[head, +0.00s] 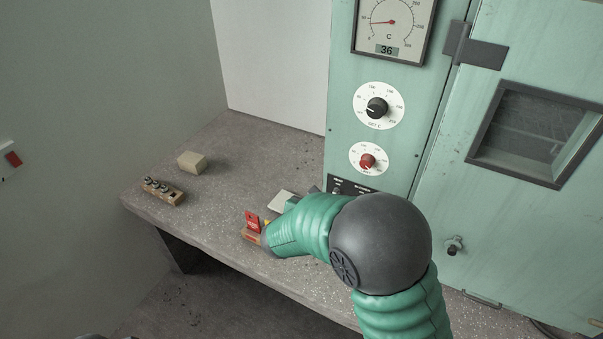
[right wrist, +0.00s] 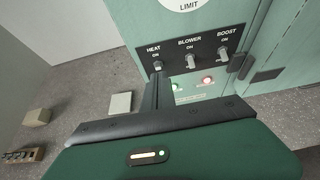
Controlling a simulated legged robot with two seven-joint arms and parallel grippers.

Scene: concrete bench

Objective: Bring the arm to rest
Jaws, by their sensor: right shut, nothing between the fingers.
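My right arm (head: 385,240) reaches in from the lower right over the bench, in front of the green cabinet. In the head view its gripper is mostly hidden behind the arm. In the right wrist view my right gripper (right wrist: 157,92) is shut and empty, its dark fingers just below the HEAT switch (right wrist: 157,66) on the black switch panel (right wrist: 205,47). I cannot tell whether the fingertips touch the panel. The BLOWER switch (right wrist: 190,60) and BOOST switch (right wrist: 223,57) are clear of the fingers. My left gripper is not in view.
The bench (head: 225,185) holds a cream block (head: 192,162), a wooden rack (head: 163,192) with dark pieces, a pale square pad (head: 281,202) and a red piece (head: 252,222) on a wooden base beside my arm. The cabinet door (head: 530,130) is on the right. The bench's back left is mostly clear.

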